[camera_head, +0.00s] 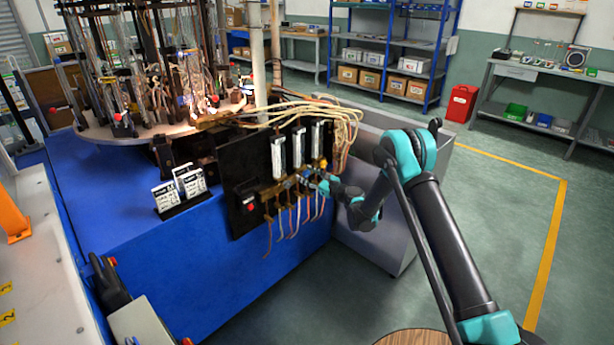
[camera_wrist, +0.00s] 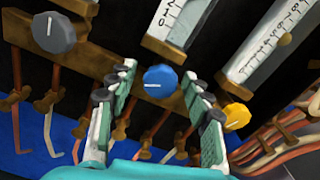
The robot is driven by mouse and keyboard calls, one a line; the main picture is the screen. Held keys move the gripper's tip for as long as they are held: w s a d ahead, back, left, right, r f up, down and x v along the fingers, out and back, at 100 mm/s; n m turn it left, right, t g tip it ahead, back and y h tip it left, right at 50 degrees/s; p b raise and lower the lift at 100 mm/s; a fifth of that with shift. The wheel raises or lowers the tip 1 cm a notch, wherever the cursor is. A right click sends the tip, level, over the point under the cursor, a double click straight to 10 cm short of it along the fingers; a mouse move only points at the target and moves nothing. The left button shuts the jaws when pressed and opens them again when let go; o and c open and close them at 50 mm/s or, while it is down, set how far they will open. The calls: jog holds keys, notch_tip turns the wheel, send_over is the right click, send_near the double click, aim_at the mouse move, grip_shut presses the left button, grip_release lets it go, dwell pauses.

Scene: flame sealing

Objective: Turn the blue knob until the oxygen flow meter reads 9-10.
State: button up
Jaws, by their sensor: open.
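The blue knob (camera_wrist: 161,79) shows in the wrist view on a brass manifold, with a white mark pointing left. My gripper (camera_wrist: 164,92) is open, one finger on each side of the blue knob, with gaps between the fingers and the knob. In the head view my gripper (camera_head: 318,183) is at the lower front of the black flow meter panel (camera_head: 240,185). Clear scaled flow meter tubes (camera_wrist: 180,18) stand above the knobs; the wrist view cuts off their upper parts, and I cannot read the level in any of them.
A grey knob (camera_wrist: 54,32) is left of the blue knob and a yellow knob (camera_wrist: 236,116) is at its right, close to my right finger. Thin hoses (camera_head: 295,215) hang below the manifold. A blue machine base (camera_head: 230,270) stands under the panel.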

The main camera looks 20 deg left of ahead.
jog(key=shift+d, duration=0.1)
jog(key=v, duration=1.1)
jog(key=shift+s+d, duration=0.2)
jog(key=shift+d, duration=0.15)
jog(key=shift+w+d+f, duration=0.1)
jog(key=shift+d, duration=0.05)
